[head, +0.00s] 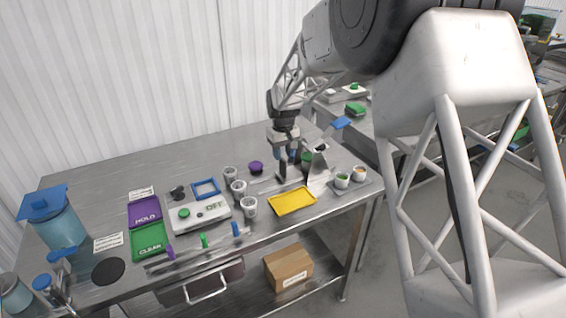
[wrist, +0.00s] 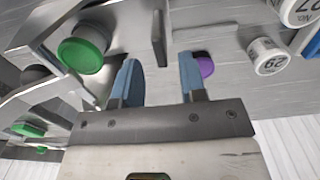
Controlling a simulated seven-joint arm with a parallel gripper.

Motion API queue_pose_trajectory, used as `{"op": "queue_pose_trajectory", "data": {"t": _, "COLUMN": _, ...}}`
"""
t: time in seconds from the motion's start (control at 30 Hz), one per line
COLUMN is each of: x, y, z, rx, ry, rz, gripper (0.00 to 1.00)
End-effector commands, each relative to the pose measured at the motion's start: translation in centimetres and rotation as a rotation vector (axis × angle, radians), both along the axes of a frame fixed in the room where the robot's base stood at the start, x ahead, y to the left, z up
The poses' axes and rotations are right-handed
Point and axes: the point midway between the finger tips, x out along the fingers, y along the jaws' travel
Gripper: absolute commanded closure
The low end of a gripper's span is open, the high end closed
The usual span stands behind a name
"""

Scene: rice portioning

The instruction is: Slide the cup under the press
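My gripper (head: 284,153) is low over the steel table between the purple lid and the press; in the wrist view (wrist: 160,85) its blue fingers are apart with nothing between them. The press (head: 319,160) is a steel frame with a blue handle (head: 341,123), right of my gripper. A white cup with a green lid (wrist: 82,52) is beside the left finger in the wrist view; its green top (head: 307,157) is partly hidden in the head view. Several white cups (head: 238,188) stand left of my gripper, one (wrist: 270,58) showing at right in the wrist view.
The purple lid (head: 256,166) is close left of my gripper. A yellow tray (head: 292,202) lies in front; two filled cups (head: 342,181) stand at right. The scale (head: 200,214), purple mat (head: 144,210) and green mat (head: 148,241) are left. The back left of the table is clear.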

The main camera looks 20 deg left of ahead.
Motion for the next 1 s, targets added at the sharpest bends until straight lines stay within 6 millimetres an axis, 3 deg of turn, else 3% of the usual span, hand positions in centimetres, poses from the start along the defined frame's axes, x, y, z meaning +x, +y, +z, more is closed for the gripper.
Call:
{"op": "queue_pose_trajectory", "data": {"t": 0.3, "x": -0.1, "y": 0.0, "z": -3.5, "rx": -0.001, "ry": 0.002, "rz": 0.0, "gripper": 0.62}}
{"op": "queue_pose_trajectory", "data": {"t": 0.73, "x": 0.0, "y": 0.0, "z": -4.2, "rx": -0.001, "ry": 0.001, "rz": 0.0, "gripper": 0.62}}
{"op": "queue_pose_trajectory", "data": {"t": 0.77, "x": 0.0, "y": 0.0, "z": -4.2, "rx": -0.001, "ry": 0.001, "rz": 0.0, "gripper": 0.63}}
{"op": "queue_pose_trajectory", "data": {"t": 1.0, "x": 0.0, "y": 0.0, "z": -4.2, "rx": -0.001, "ry": 0.001, "rz": 0.0, "gripper": 1.0}}
